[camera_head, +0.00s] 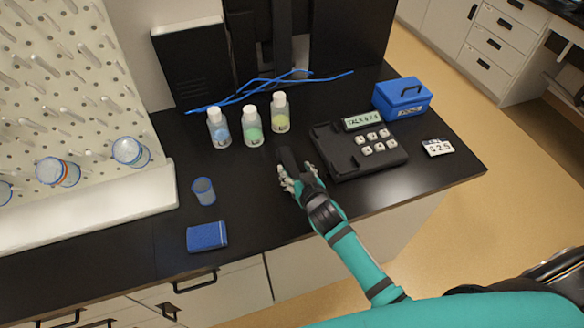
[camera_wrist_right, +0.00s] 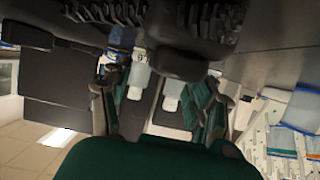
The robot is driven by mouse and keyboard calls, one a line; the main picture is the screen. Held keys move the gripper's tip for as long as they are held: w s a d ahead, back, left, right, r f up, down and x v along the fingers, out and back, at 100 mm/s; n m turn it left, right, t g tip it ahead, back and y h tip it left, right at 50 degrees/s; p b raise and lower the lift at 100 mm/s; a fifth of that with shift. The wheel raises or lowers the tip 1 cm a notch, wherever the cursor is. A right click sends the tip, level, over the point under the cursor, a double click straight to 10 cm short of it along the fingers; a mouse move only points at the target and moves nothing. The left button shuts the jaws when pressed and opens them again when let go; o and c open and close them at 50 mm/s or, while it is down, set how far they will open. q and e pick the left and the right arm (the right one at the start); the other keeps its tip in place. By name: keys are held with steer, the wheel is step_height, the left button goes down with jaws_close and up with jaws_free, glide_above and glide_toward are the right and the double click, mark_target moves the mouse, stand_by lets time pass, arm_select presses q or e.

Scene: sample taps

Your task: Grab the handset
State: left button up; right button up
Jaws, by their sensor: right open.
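The black telephone base (camera_head: 345,161) sits on the dark counter, with a small display and pale keys. A dark elongated piece, apparently the handset (camera_head: 288,160), shows just left of the base, beyond my right gripper (camera_head: 299,177). My right gripper is open, with its fingers around or just short of the near end of this piece; contact cannot be told. In the right wrist view, a dark rounded end (camera_wrist_right: 180,64) appears between and beyond the spread fingers of the right gripper (camera_wrist_right: 163,97). My left gripper is out of view.
Bottles with white caps (camera_head: 252,134) stand behind the gripper, with blue tubing (camera_head: 265,84) beyond. A blue box (camera_head: 402,98) and a number card (camera_head: 437,147) lie right. A small cup (camera_head: 203,191) and blue block (camera_head: 207,237) are left. A pegboard (camera_head: 75,90) stands far left.

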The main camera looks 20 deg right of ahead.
mark_target(292, 167)
steer(key=x, duration=0.3)
steer(key=shift+w+a+f, duration=0.1)
steer(key=shift+w, duration=0.1)
steer(key=shift+s, duration=0.1)
jaws_close()
